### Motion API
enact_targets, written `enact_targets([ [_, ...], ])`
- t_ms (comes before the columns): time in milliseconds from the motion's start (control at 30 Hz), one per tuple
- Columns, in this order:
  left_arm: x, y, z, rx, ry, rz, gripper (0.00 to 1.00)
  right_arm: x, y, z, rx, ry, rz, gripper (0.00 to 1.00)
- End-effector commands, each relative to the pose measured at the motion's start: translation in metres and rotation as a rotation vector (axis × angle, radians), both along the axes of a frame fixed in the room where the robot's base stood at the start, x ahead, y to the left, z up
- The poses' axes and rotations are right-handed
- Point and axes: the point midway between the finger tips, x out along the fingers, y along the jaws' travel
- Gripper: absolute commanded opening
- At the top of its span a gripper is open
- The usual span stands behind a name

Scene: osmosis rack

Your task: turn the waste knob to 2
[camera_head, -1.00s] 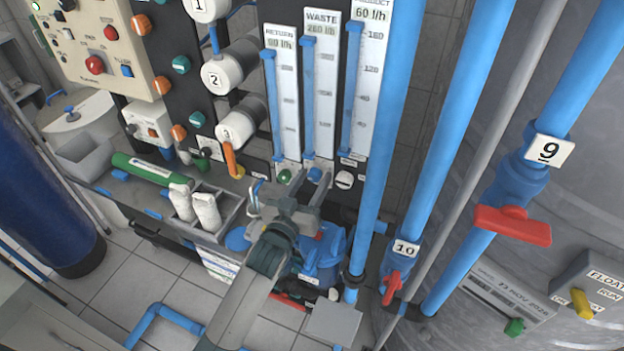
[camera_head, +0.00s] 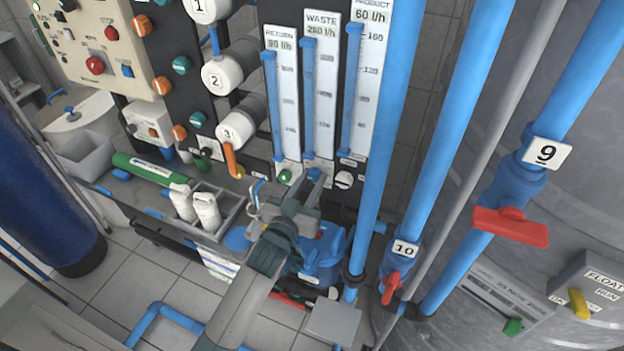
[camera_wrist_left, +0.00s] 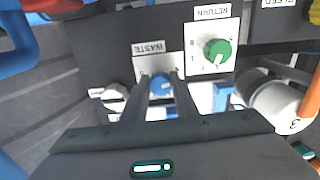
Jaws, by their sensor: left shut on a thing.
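The waste knob is small and blue and sits under the WASTE label (camera_wrist_left: 150,48) in the left wrist view, where the knob (camera_wrist_left: 160,85) shows between my two fingers. My left gripper (camera_wrist_left: 158,88) is shut on it. In the head view my left gripper (camera_head: 310,186) reaches the foot of the waste flow meter (camera_head: 323,90) and mostly covers the knob. The scale around the knob is largely hidden by the fingers, so I cannot tell which number it points at. My right gripper is not in view.
The green return knob (camera_wrist_left: 217,52) is close beside the waste knob. A white knob (camera_head: 344,180) is on its other side. A blue pipe (camera_head: 384,150) rises just right of the gripper. A tray with white bottles (camera_head: 207,212) stands to the left.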

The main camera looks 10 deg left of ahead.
Motion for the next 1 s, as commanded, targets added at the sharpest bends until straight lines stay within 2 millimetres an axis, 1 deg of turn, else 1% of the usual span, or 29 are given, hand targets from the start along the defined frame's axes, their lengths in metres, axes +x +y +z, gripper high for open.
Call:
enact_targets([
  [400, 0.0, 0.001, 0.002, 0.359, -0.07, -0.001, 0.04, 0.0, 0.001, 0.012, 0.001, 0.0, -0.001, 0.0],
  [1000, 0.001, 0.002, 0.003, 0.919, -0.181, -0.001, 0.04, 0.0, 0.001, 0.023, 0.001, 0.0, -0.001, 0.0],
])
